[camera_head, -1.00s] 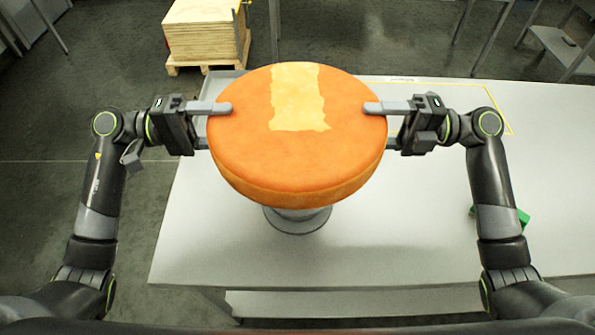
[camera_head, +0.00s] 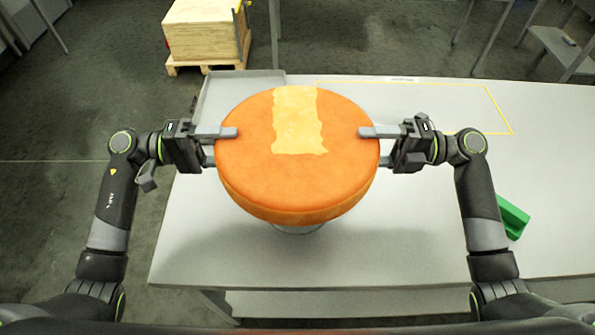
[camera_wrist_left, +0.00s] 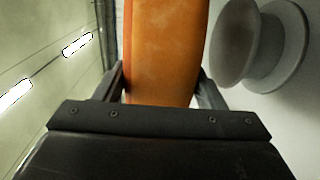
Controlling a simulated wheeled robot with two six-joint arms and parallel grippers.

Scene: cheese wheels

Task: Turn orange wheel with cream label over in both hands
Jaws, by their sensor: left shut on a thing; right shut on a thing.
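The orange wheel with cream label (camera_head: 290,180) is held up over the table, its label (camera_head: 298,120) facing up. My left gripper (camera_head: 228,146) is shut on its left rim, one finger above and one below. My right gripper (camera_head: 370,146) is shut on its right rim in the same way. In the left wrist view the wheel's edge (camera_wrist_left: 162,50) stands between the two fingers of my left gripper (camera_wrist_left: 162,88). The wheel's underside is hidden in the head view.
A grey round stand (camera_wrist_left: 265,45) is under the wheel, mostly hidden in the head view. The grey table (camera_head: 430,240) has a yellow outlined area (camera_head: 505,112) at back right and a green object (camera_head: 512,216) at right. A grey tray (camera_head: 212,92) lies behind the wheel. A wooden crate (camera_head: 205,35) stands on the floor.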

